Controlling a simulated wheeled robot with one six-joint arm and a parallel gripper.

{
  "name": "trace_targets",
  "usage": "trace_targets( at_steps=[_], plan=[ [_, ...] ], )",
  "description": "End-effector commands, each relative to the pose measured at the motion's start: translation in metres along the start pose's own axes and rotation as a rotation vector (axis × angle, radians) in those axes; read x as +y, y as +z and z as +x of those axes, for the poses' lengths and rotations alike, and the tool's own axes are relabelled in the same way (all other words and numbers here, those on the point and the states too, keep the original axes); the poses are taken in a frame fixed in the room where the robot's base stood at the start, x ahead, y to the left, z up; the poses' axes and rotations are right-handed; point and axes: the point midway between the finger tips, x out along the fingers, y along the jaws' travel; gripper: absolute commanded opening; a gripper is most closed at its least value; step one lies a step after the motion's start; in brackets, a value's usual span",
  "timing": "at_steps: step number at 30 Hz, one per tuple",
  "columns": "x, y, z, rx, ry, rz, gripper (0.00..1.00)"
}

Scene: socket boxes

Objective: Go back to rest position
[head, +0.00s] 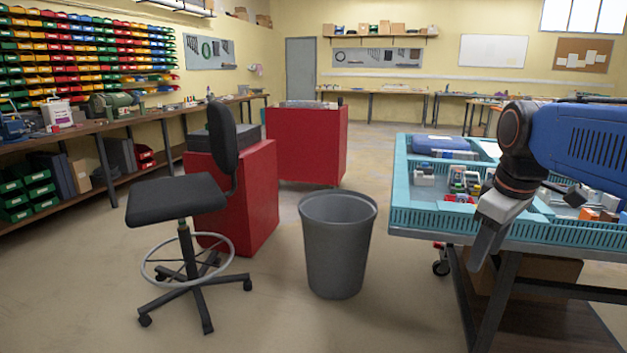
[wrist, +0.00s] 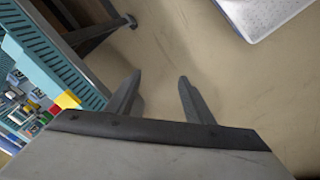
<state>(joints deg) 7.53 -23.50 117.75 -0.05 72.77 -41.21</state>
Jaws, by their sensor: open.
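My gripper (head: 486,240) hangs at the left front corner of the table with the teal crates, in the head view. Its fingers point down. In the wrist view my gripper (wrist: 160,85) has its two fingers apart, with only bare floor between them. It holds nothing. My blue arm reaches in from the right over the crates and hides part of them.
The teal crate (head: 440,222) holds several small parts. A grey bin (head: 338,250) stands left of my gripper. A black chair (head: 178,200) and red cabinets (head: 305,145) stand further left and back. The floor (head: 270,310) in front is clear.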

Motion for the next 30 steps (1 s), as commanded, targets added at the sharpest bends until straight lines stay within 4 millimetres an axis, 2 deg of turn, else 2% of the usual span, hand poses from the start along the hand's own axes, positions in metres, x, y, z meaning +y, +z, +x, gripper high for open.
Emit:
trace_targets(
  at_steps=[1,6,15,21,30],
  plan=[
    [-0.015,0.01,0.006,0.014,0.008,0.042,0.48],
    [-0.057,0.041,0.034,0.065,0.027,0.212,0.48],
    [-0.116,0.091,0.088,0.159,0.034,0.486,0.48],
    [-0.132,0.107,0.107,0.19,0.028,0.577,0.48],
    [-0.134,0.108,0.11,0.193,0.027,0.591,0.48]
  ],
)
